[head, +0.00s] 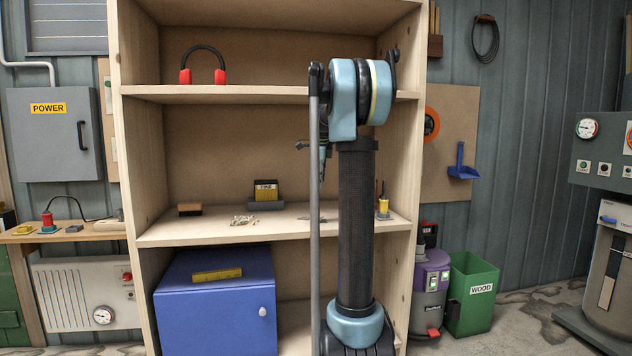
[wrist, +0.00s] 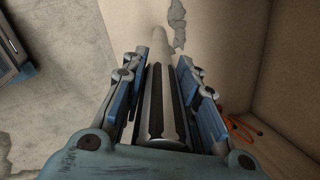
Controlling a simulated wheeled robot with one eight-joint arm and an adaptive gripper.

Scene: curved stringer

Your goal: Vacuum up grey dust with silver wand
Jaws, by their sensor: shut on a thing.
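In the wrist view the silver wand (wrist: 160,48) is a pale round tube between the two fingers of my gripper (wrist: 162,75), which is shut on it. The wand points away toward a beige surface. A thin irregular grey patch, apparently the grey dust (wrist: 178,28), lies just right of the wand's far end; I cannot tell whether they touch. In the head view my gripper (head: 323,165) is small and partly hidden by my arm, over the middle shelf. A dark grey smear, apparently the same dust (head: 304,219), shows there beside a vertical grey pole.
The middle shelf (head: 210,233) also holds pale chips (head: 243,220), a dark box with a yellow label (head: 265,193), a brown block (head: 190,209) and a yellow-based item (head: 383,207). Red ear muffs (head: 203,66) are above. An orange cord (wrist: 240,128) is right of my gripper.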

